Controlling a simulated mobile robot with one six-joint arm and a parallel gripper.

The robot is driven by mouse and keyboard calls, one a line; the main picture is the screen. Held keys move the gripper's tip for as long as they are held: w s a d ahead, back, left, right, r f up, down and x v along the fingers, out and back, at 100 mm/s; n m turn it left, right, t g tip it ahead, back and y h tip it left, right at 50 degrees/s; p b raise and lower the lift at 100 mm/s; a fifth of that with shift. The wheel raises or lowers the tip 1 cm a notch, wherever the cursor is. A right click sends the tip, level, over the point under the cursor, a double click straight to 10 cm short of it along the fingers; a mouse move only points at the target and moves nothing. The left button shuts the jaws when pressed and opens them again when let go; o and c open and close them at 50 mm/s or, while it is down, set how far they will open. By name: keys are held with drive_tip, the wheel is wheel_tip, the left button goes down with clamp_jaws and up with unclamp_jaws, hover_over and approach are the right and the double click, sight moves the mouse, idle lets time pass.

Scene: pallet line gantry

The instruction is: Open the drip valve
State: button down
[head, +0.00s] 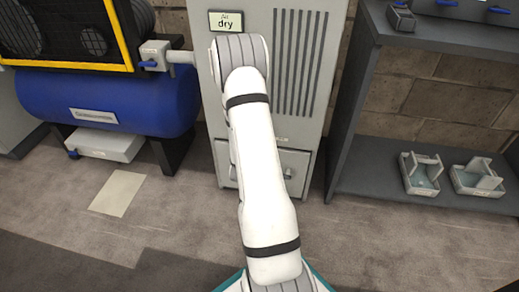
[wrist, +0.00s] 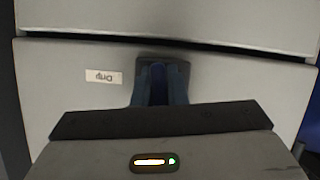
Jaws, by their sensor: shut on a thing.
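The drip valve (wrist: 158,82) shows in the wrist view as a narrow dark-blue handle in front of a dark mount on a pale grey panel (wrist: 225,78). A small label (wrist: 103,77), upside down and seeming to read "Drip", is to its left. My gripper (wrist: 158,70) is shut on the blue handle, with a finger on each side. The handle's lower part is hidden by the gripper body, and its angle is hard to tell. In the head view my arm hides the gripper and the valve; the dryer cabinet (head: 305,90) stands behind it.
A blue compressor tank (head: 110,98) stands left, with a pale box (head: 105,147) under it. A dark shelf (head: 430,200) at right holds two small trays (head: 419,175) on its lower board. The front floor (head: 160,220) is mostly clear.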

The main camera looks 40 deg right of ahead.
drive_tip(key=shift+d+m+t+y+b, duration=0.1)
drive_tip(key=shift+m+t+y+b, duration=0.25)
drive_tip(key=shift+m+b, duration=0.2)
idle(0.4)
drive_tip(key=c, duration=1.5)
unclamp_jaws()
drive_tip(key=shift+o, duration=0.2)
drive_tip(key=p+v, duration=0.2)
drive_tip(key=v, duration=0.6)
drive_tip(key=shift+p, duration=0.35)
drive_tip(key=shift+w, duration=0.1)
